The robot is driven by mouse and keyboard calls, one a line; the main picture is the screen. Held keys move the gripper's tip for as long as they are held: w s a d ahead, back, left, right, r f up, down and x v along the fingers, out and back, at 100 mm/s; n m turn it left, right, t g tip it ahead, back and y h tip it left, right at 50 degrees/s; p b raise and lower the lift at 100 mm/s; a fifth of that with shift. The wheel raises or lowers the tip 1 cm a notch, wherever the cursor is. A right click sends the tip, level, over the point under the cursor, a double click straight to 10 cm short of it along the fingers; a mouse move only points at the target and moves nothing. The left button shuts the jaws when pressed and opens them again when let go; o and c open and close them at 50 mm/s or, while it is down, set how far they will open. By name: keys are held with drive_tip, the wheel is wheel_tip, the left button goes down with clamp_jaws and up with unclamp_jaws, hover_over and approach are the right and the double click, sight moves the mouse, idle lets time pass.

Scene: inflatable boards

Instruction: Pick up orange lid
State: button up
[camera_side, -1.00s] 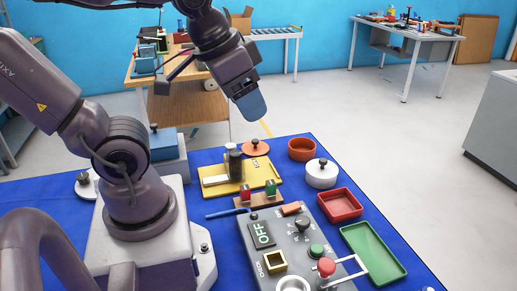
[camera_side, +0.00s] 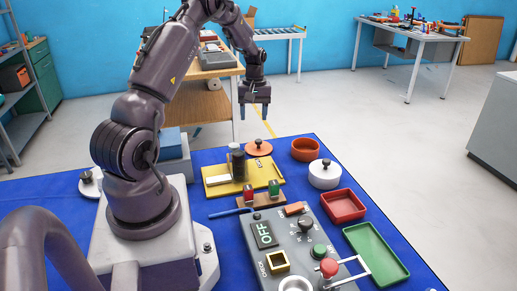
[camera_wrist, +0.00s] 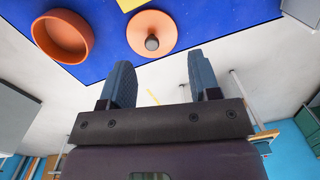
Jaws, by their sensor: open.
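The orange lid (camera_side: 259,148) is a flat disc with a dark round knob, lying on the blue mat behind the yellow tray in the side view. In the wrist view the lid (camera_wrist: 152,33) shows whole at the top centre, its knob towards my fingers. My gripper (camera_side: 255,110) hangs in the air with fingers pointing down, above and beyond the lid, over the far edge of the mat. It is open and empty; its two blue fingers (camera_wrist: 160,75) stand apart in the wrist view, clear of the lid.
An orange bowl (camera_side: 305,149) stands right of the lid, with a white lidded pot (camera_side: 324,174) in front of it. The yellow tray (camera_side: 215,187) carries a dark cylinder (camera_side: 237,165). A control box (camera_side: 290,240), red tray (camera_side: 343,206) and green tray (camera_side: 376,253) lie nearer.

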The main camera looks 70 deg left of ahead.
sight(259, 140)
drive_tip(key=a+f, duration=0.1)
drive_tip(key=f, duration=0.3)
drive_tip(key=w+a+f+n, duration=0.1)
drive_tip(key=f, duration=0.3)
drive_tip(key=w+f+n, duration=0.1)
drive_tip(key=f, duration=0.3)
drive_tip(key=shift+w+a+f+t+y, duration=0.2)
drive_tip(key=shift+a+f+t+y, duration=0.1)
drive_tip(key=shift+a, duration=0.1)
drive_tip(key=shift+r, duration=0.1)
drive_tip(key=c, duration=1)
